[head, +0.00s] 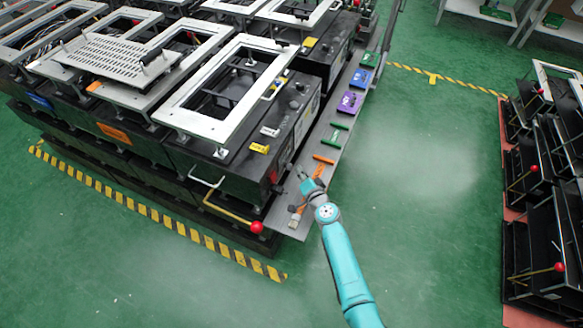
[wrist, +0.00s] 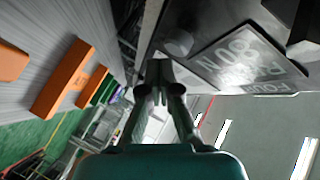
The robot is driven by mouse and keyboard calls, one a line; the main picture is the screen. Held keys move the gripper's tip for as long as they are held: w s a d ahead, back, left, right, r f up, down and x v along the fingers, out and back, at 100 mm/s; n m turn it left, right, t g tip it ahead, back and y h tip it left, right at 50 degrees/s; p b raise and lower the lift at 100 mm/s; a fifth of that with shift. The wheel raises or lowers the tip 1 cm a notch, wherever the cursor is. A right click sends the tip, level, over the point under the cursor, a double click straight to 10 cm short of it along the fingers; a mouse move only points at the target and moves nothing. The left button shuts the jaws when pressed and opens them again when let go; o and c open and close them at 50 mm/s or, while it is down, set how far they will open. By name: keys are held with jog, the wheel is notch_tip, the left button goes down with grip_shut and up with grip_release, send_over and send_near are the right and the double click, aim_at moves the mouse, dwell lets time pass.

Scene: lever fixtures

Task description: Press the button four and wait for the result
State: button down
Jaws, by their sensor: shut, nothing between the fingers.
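In the wrist view a grey plate (wrist: 245,58) has rotated lettering, partly legible, with a smaller strip reading "FOUR" (wrist: 275,88) beside it. A round grey button-like knob (wrist: 178,42) sticks out of the dark panel left of the plate. My gripper (wrist: 160,72) is shut and empty, its tips just below the knob in the picture; I cannot tell whether they touch it. In the head view my gripper (head: 300,174) is at the right side of the near black fixture (head: 225,165). The button is too small to make out there.
A grey ledge (head: 290,217) along the fixture holds orange, green, purple and blue pieces; an orange block (wrist: 68,80) shows in the wrist view. A lever with a red ball (head: 257,227) juts out at the front corner. Green floor at right is clear up to more lever fixtures (head: 545,190).

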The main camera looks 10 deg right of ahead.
jog(key=shift+w+a, duration=0.2)
jog(key=shift+a, duration=0.05)
jog(key=shift+w+a, duration=0.25)
jog(key=shift+a, duration=0.15)
dwell(0.9)
jog(key=shift+d, duration=0.1)
jog(key=shift+s+d, duration=0.5)
jog(key=shift+d, duration=0.15)
dwell(0.4)
jog(key=shift+s+d, duration=0.75)
jog(key=shift+d, duration=0.25)
jog(key=shift+s+d, duration=0.75)
jog(key=shift+d, duration=0.25)
